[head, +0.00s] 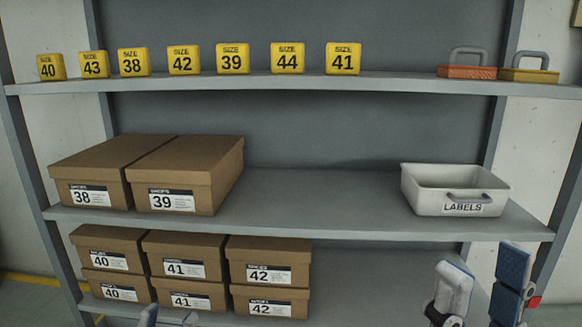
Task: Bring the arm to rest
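My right gripper (484,262) is at the lower right, in front of the lower shelf and below the labels bin. Its two fingers stand well apart with nothing between them, so it is open and empty. My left gripper (168,317) shows only as small pieces at the bottom edge, in front of the small shoe boxes. The rest of it is cut off, so its opening cannot be told.
A white LABELS bin (455,190) and large boxes 38 (88,180) and 39 (190,175) stand on the middle shelf. Small boxes (195,258) are stacked below. Yellow size blocks (232,59) and two handled blocks (467,71) line the top shelf. The middle shelf's centre is clear.

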